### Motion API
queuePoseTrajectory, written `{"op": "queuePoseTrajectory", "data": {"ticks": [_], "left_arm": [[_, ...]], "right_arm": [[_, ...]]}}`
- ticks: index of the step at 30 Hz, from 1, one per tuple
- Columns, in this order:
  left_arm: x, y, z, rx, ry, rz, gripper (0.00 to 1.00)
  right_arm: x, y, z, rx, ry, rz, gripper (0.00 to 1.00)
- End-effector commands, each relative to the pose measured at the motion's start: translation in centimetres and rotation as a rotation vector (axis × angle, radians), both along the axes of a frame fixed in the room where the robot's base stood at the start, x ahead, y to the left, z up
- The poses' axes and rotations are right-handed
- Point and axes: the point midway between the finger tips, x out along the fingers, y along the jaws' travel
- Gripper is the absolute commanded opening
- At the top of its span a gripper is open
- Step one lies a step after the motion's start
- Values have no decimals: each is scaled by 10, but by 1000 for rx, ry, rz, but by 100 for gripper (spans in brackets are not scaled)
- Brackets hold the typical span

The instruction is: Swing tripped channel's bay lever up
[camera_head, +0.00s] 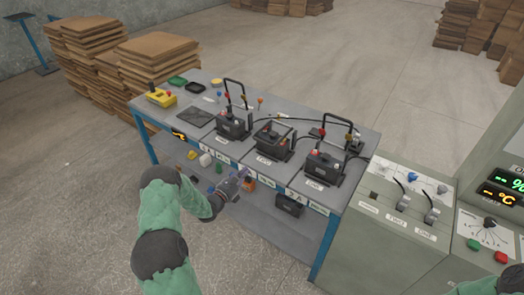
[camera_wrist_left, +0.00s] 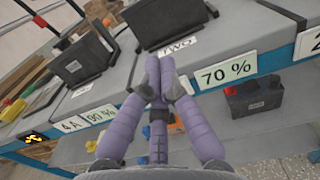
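Three black batteries stand in a row on the grey bench: left (camera_head: 231,127), middle (camera_head: 269,143) and right (camera_head: 322,168). The left bay lever (camera_head: 243,88) and right bay lever (camera_head: 350,123) are black loops standing up. The middle bay's black frame (camera_head: 290,125) sits low around its battery. In the left wrist view, the middle bay carries a TWO label (camera_wrist_left: 178,47). My left gripper (camera_head: 241,177) is in front of the bench's front edge, below the middle bay. Its purple-grey fingers (camera_wrist_left: 160,70) come together at the tips with nothing visible between them. My right gripper is out of view.
A grey console (camera_head: 385,235) with switches stands against the bench's right end, beside a panel with displays, a knob and buttons. A lower shelf (camera_head: 260,215) holds a spare battery (camera_head: 289,205) and small items. Cardboard stacks (camera_head: 155,60) stand behind left.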

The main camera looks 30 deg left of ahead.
Motion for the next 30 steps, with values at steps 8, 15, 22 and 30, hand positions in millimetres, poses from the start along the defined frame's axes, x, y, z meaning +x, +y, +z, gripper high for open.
{"op": "queuePoseTrajectory", "data": {"ticks": [8,15,22,30], "left_arm": [[3,-2,-1,0,2,-4,0],[31,-5,-1,1,0,-6,0],[74,-9,1,1,0,-7,0],[104,-10,22,2,1,-4,0]], "right_arm": [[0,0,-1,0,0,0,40],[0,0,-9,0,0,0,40],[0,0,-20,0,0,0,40],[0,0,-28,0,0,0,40]]}}
